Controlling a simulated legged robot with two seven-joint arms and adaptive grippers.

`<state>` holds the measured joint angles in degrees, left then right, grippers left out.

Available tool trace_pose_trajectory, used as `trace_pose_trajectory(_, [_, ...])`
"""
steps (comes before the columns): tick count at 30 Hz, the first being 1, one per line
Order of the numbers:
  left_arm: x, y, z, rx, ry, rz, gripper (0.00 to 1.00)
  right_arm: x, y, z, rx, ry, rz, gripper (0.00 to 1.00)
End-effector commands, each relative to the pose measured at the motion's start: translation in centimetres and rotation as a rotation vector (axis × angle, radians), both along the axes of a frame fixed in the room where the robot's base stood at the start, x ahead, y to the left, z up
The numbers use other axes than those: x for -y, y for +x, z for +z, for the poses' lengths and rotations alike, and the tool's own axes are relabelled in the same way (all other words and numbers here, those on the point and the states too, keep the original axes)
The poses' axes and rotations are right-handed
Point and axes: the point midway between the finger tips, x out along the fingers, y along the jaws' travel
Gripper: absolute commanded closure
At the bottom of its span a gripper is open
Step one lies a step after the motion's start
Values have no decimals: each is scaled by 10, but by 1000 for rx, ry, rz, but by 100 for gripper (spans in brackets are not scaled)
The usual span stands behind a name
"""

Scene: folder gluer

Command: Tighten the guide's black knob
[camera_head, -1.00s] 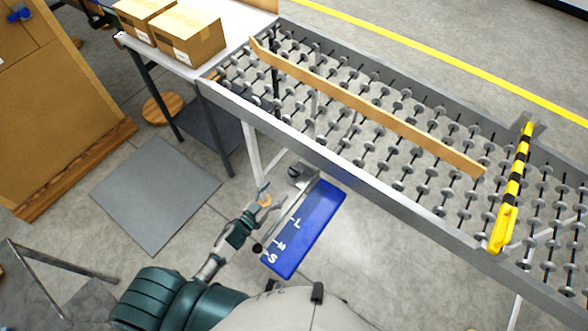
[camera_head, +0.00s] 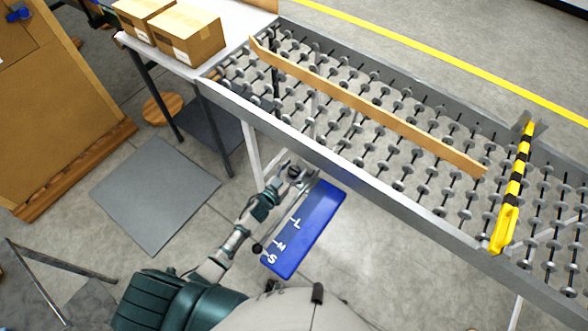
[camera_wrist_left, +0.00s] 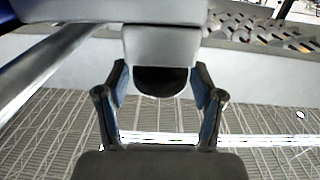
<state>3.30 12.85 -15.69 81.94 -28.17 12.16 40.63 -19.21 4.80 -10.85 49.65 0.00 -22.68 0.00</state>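The guide has a blue plate (camera_head: 304,229) marked L, M and S, beside a grey rail below the roller conveyor. A grey block on the rail carries the black knob (camera_head: 293,171). My left gripper (camera_head: 287,172) is at this block, at the upper end of the rail. In the left wrist view, the black knob (camera_wrist_left: 161,82) sits under the grey block, between the two spread fingers of my left gripper (camera_wrist_left: 161,90). Gaps show on both sides of the knob, so the fingers look open. My right gripper is not in view.
The roller conveyor (camera_head: 330,153) runs above and behind the guide, with a long wooden strip (camera_head: 370,105) and a yellow-black bar (camera_head: 513,190) on it. Cardboard boxes (camera_head: 188,36) stand on the table at upper left. A small black ball (camera_head: 257,248) ends the rail near S.

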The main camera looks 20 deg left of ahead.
Motion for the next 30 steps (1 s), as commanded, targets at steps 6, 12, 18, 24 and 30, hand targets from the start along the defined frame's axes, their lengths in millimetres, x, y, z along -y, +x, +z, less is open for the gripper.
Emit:
trace_pose_trajectory(6, [0, 0, 0, 0, 0, 0, 87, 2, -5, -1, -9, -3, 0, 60])
trace_pose_trajectory(12, [-1, 0, 0, 0, 1, -11, 88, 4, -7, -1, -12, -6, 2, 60])
trace_pose_trajectory(18, [-2, 1, 1, 1, 5, -79, 88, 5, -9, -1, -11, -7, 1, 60])
trace_pose_trajectory(24, [-3, 1, 1, 2, 8, -218, 88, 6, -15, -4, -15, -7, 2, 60])
trace_pose_trajectory(30, [-4, 2, -2, 1, 8, -402, 88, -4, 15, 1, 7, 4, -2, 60])
